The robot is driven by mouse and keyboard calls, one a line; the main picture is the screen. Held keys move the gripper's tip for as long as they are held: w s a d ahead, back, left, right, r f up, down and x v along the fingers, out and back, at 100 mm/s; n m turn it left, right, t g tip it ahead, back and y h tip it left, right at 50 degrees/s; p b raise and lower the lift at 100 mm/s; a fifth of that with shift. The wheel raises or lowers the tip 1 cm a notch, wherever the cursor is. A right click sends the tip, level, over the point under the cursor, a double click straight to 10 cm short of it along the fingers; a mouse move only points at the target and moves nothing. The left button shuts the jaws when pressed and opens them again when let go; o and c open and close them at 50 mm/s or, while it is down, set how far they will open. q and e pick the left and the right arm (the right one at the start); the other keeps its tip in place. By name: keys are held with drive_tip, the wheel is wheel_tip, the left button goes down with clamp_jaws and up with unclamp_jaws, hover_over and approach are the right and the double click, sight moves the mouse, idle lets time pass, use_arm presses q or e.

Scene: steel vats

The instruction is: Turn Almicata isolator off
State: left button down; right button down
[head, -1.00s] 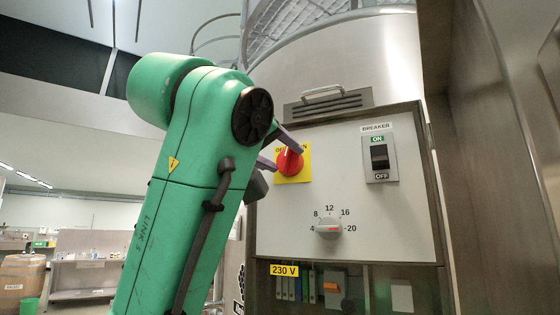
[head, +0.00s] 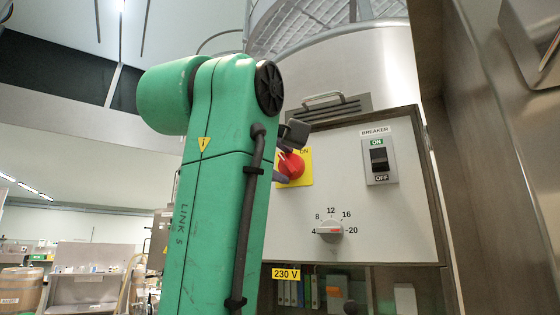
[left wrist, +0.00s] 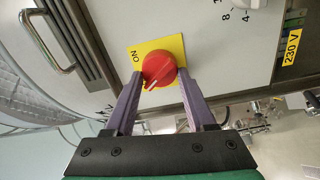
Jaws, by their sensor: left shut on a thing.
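The isolator is a red rotary knob (head: 291,165) on a yellow plate (head: 306,178) on the upper left of the pale panel. In the left wrist view the red knob (left wrist: 159,68) sits between the purple fingers of my left gripper (left wrist: 161,76), which is shut on it. The plate's ON label (left wrist: 136,57) shows there. The knob's white mark points to the lower left of that view, away from ON. In the head view my left gripper (head: 283,170) is partly hidden by my green arm, with one finger beside the knob. My right gripper is in neither current view.
The breaker switch (head: 380,159) is right of the knob, and a grey numbered dial (head: 329,231) is below. A handle (head: 323,97) and vent are above. Below the panel is an open bay with a 230 V label (head: 286,274). Steel walls close the right side.

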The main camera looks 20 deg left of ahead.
use_arm(q)
drive_tip(key=shift+r+n, duration=0.1)
drive_tip(key=shift+n, duration=0.8)
drive_tip(key=c, duration=0.5)
unclamp_jaws()
drive_tip(key=shift+o, duration=1.4)
drive_tip(key=shift+w, duration=0.3)
drive_tip(key=s+a+b, duration=0.1)
drive_tip(key=s+b, duration=0.4)
drive_tip(key=s, duration=0.9)
drive_tip(key=shift+s+a+f, duration=0.3)
drive_tip(key=shift+a, duration=0.1)
